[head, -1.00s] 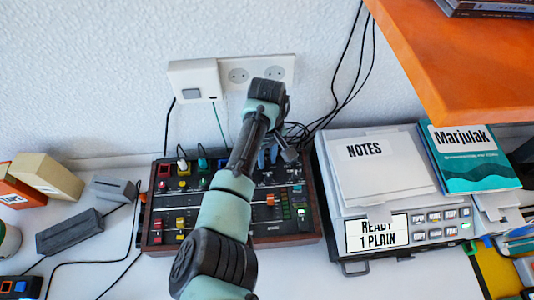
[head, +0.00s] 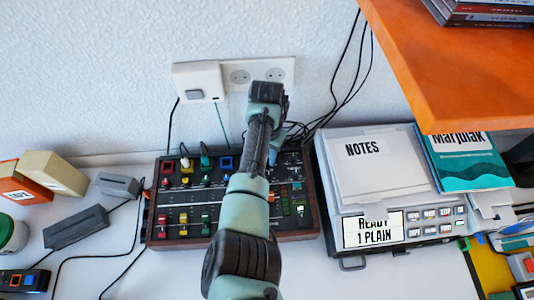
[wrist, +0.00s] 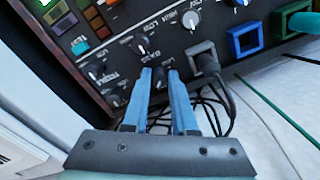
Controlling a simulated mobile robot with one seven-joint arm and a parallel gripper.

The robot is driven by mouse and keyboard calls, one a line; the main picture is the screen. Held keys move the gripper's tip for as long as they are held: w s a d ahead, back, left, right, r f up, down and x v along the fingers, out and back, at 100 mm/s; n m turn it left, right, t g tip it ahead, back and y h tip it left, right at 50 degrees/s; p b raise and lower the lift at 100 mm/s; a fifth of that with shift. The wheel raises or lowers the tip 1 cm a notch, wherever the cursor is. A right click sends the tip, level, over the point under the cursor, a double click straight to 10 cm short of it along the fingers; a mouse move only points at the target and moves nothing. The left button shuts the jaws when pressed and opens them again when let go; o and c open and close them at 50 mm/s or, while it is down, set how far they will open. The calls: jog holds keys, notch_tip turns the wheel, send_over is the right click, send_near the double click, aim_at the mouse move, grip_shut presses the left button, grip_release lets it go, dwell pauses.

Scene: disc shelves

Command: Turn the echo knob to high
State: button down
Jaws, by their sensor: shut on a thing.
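The black mixer (head: 160,240) with wooden side panels stands against the wall, with rows of coloured buttons, sliders and knobs. In the wrist view its panel (wrist: 112,48) is tilted, with labels by the knobs, one seeming to read ECHO. My gripper (wrist: 160,73) has its blue fingers shut on a small dark knob (wrist: 159,76) near that label, taken as the echo knob. The fingers hide most of it, so its pointer setting cannot be read. In the head view my arm covers this part of the panel; bits of the blue fingers (head: 273,156) show beside it.
Another dark knob (wrist: 142,46) sits just beyond my fingertips. A grey device (head: 400,232) with a notes binder (head: 365,170) stands right of the mixer. An orange shelf (head: 455,90) overhangs at upper right.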

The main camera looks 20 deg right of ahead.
jog(key=shift+m, duration=2.3)
jog(key=c, duration=1)
grip_release()
jog(key=shift+r, duration=0.1)
